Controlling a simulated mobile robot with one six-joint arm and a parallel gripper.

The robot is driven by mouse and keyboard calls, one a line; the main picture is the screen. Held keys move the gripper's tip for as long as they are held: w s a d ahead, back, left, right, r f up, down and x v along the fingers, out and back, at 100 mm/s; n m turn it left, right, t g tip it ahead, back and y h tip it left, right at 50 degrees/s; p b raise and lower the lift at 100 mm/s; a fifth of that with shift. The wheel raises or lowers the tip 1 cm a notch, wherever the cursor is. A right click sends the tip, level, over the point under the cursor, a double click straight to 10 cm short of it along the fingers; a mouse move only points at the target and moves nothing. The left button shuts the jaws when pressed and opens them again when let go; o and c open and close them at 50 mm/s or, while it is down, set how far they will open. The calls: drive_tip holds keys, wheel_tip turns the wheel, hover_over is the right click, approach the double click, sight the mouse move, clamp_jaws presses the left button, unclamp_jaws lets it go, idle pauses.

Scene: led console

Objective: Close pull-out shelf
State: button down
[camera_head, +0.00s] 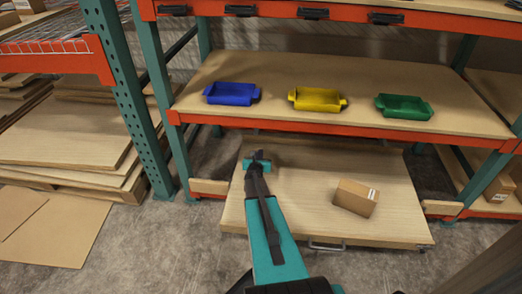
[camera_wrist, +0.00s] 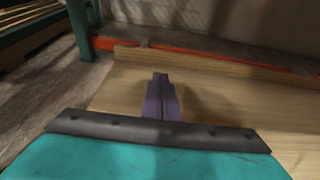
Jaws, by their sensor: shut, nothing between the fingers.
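The pull-out shelf (camera_head: 300,220) is a low wooden board that sticks out of the rack's bottom level toward me. Its front edge carries a metal handle (camera_head: 327,246) near the middle. My gripper (camera_head: 257,158) is shut and empty above the left rear part of the shelf in the head view. In the wrist view the closed fingers (camera_wrist: 161,80) point over the bare wood (camera_wrist: 225,95) toward the shelf's back. I cannot tell whether the fingertips touch the wood.
A cardboard box (camera_head: 356,197) sits on the shelf's right half. Blue (camera_head: 232,94), yellow (camera_head: 317,99) and green (camera_head: 403,107) bins stand on the level above, behind an orange beam (camera_head: 340,129). A teal post (camera_head: 128,90) stands left. Floor is clear in front-left.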

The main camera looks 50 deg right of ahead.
drive_tip(key=b, duration=0.2)
approach(264, 138)
drive_tip(key=shift+w+d+f, duration=0.2)
drive_tip(key=shift+d+f, duration=0.2)
drive_tip(key=shift+f, duration=0.05)
drive_tip(key=shift+w+d+f, duration=0.25)
drive_tip(key=shift+d+f, duration=0.1)
drive_tip(key=shift+f, duration=0.15)
drive_tip(key=shift+w+d, duration=0.6)
drive_tip(key=shift+d, duration=0.25)
drive_tip(key=shift+w+d, duration=0.6)
drive_tip(key=shift+d, duration=0.2)
